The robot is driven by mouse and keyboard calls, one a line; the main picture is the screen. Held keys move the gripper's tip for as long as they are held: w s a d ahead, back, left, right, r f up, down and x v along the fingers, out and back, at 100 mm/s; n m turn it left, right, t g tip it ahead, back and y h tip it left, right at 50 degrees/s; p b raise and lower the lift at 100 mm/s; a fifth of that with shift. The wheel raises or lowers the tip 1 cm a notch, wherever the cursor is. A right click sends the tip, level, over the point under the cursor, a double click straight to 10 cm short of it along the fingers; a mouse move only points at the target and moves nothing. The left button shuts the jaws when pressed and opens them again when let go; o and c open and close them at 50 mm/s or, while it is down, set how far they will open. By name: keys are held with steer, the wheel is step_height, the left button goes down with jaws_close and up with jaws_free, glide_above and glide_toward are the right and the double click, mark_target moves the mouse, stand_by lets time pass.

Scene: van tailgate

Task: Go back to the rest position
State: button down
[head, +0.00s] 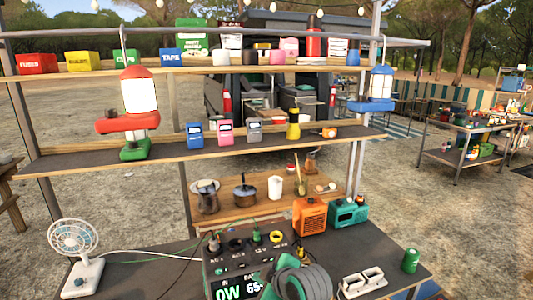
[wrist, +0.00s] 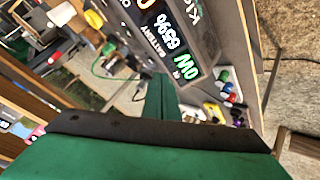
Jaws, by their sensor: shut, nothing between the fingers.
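My gripper (wrist: 163,98) shows in the wrist view as dark green fingers beyond a broad green and black body. The fingers are together and hold nothing. Behind them is the black power station (wrist: 172,38), with lit digits reading 0W and 65%. In the head view the power station (head: 232,268) stands at the front of the dark tailgate table, with cables plugged into its top. A grey and green rounded part of my arm covers its right side there. My fingertips cannot be made out in the head view.
A white fan (head: 75,250) stands at the left. An orange radio (head: 310,216), a teal radio (head: 348,213), a white power strip (head: 362,282) and a green can (head: 411,260) are at the right. Shelves with lanterns and boxes rise behind.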

steer(key=s+a+f+m+t+y, duration=0.1)
steer(key=s+a+f+m+t, duration=0.35)
steer(key=a+f+m, duration=0.35)
steer(key=s+d+f+m+t+h, duration=0.25)
steer(key=s+f+m, duration=0.25)
steer(key=s+f, duration=0.7)
steer(key=s+d+m+h, duration=0.2)
steer(key=s+d+h, duration=0.15)
steer(key=s, duration=1.45)
steer(key=s+d+r, duration=0.2)
steer(key=s, duration=0.4)
steer(key=s+d+r+n, duration=0.1)
steer(key=s+r, duration=0.1)
steer(key=s, duration=0.4)
steer(key=shift+s+d+r, duration=0.15)
steer(key=shift+s+d, duration=0.2)
steer(key=shift+d, duration=0.05)
steer(key=shift+w, duration=0.1)
